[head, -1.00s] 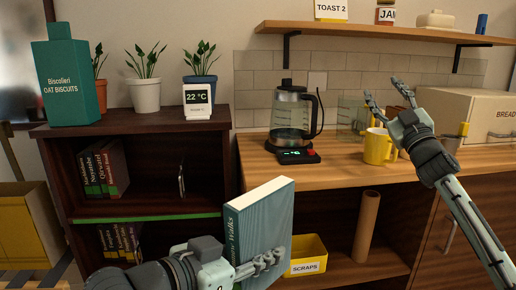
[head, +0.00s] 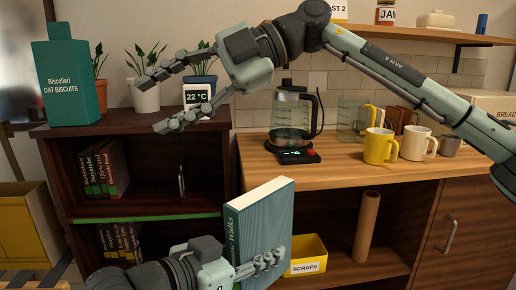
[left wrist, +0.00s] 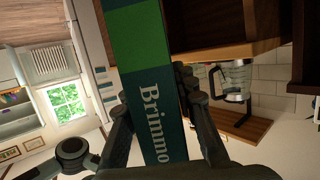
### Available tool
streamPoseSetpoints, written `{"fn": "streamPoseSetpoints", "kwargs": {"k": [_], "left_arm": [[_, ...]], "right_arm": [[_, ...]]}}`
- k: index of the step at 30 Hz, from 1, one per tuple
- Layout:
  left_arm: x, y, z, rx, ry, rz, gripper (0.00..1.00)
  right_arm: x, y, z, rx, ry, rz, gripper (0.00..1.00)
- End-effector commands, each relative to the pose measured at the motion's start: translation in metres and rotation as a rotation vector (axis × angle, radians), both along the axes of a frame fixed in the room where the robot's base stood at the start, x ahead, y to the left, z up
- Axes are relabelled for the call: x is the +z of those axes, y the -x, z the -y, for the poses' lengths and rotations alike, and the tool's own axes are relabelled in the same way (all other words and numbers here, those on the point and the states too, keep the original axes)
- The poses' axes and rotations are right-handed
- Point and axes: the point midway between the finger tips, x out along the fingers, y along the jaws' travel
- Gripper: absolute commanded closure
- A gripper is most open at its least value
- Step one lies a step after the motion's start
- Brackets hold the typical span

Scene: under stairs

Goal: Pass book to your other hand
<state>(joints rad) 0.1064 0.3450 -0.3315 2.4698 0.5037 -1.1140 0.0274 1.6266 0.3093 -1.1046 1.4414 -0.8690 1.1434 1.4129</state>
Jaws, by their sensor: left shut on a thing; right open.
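The blue-green book (head: 262,215) stands upright, slightly tilted, in front of the shelf and counter. Its spine faces left and reads partly "Walks". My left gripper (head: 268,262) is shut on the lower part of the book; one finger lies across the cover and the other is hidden. In the left wrist view, the book's spine (left wrist: 150,100), with a green band and the letters "Brimmo", runs between my fingers. My right gripper (head: 155,108) is open and empty, up and to the left of the book, in front of the plants, apart from the book.
A dark shelf unit (head: 150,206) holds books, potted plants, a thermometer display (head: 194,95) and a biscuit box (head: 68,82). A kettle (head: 292,118), yellow mug (head: 379,147) and white mug (head: 416,143) stand on the wooden counter (head: 330,171). A yellow scraps bin (head: 308,252) is just right of the book.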

Motion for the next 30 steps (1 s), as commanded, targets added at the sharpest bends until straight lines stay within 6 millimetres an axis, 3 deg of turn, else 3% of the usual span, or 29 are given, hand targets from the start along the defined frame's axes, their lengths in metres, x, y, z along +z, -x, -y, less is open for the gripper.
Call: {"fn": "streamPoseSetpoints", "kwargs": {"k": [3,6,12,15,20,30], "left_arm": [[0.001,0.000,0.000,0.000,0.001,0.003,1.00],[0.001,0.000,0.000,0.000,0.001,0.003,1.00],[0.001,0.000,0.000,0.000,0.001,0.003,1.00],[0.001,0.000,0.000,0.000,0.001,0.003,1.00],[0.001,0.000,0.000,0.000,0.001,0.003,1.00],[0.001,0.000,0.000,0.000,0.002,0.002,1.00]], "right_arm": [[-0.043,0.017,0.020,-0.022,0.404,0.033,0.48],[-0.066,0.015,0.054,-0.110,0.699,0.052,0.48],[-0.072,0.005,0.114,-0.309,1.062,0.079,0.48],[-0.071,0.003,0.128,-0.358,1.131,0.084,0.48],[-0.083,0.002,0.133,-0.373,1.156,0.084,0.48],[-0.146,0.003,0.132,-0.369,1.151,0.083,0.48]]}}
